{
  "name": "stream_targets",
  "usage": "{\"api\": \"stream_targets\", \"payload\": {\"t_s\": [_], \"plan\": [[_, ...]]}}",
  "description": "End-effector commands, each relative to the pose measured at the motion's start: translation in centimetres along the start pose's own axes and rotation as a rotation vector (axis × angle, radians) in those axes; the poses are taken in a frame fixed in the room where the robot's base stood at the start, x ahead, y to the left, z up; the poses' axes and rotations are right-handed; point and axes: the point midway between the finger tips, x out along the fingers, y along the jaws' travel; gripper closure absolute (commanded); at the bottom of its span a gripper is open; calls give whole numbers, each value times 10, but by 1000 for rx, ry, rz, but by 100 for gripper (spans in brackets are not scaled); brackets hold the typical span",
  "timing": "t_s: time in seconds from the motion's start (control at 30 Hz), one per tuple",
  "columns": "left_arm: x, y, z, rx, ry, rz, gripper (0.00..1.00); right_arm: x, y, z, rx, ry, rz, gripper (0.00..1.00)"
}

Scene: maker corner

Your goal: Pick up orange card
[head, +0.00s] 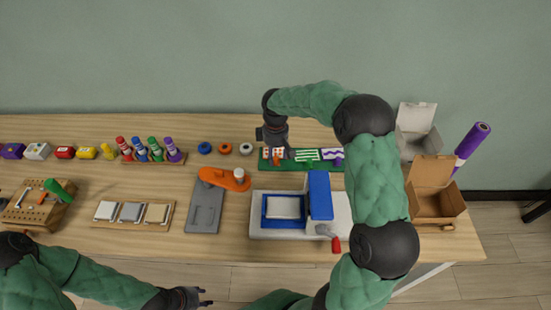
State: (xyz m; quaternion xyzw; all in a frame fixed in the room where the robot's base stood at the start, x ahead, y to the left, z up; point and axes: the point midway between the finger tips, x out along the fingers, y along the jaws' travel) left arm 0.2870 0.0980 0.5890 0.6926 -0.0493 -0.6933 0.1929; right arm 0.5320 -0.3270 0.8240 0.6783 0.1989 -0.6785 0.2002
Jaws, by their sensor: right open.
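The orange card (266,154) is white with orange marks and lies at the left end of a green board (292,166) near the back of the table. My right gripper (279,157) points down over this card, open, and partly hides it. I cannot tell whether its fingers touch the card. A card with green stripes (306,154) and one with a purple zigzag (331,153) lie to the right on the same board. My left gripper (206,297) is open and empty in front of the table's front edge.
A blue and white press (265,228) with a red-tipped lever stands in front of the board. A grey tool with an orange handle (205,205) is left of it. Coloured rings (225,148) lie left of the board. Open boxes (437,204) stand at the right.

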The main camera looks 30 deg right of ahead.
Motion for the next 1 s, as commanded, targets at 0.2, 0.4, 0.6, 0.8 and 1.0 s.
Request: {"api": "stream_targets", "payload": {"t_s": [0.2, 0.4, 0.6, 0.8, 1.0], "plan": [[12, -4, 0, 0, 0, 0, 60, 24, 0, 0, 1, 0, 0, 51], [10, -4, 0, 0, 0, 0, 60, 23, 0, 0, 1, 1, 1, 54], [10, -4, 0, 0, 0, 0, 60, 23, 0, 0, 0, 1, 1, 100], [10, -4, 0, 0, 0, 0, 60, 23, 0, 0, 0, 1, 1, 100], [8, -3, 0, 0, 0, 0, 60, 18, 0, 0, 0, 1, 1, 100]]}}
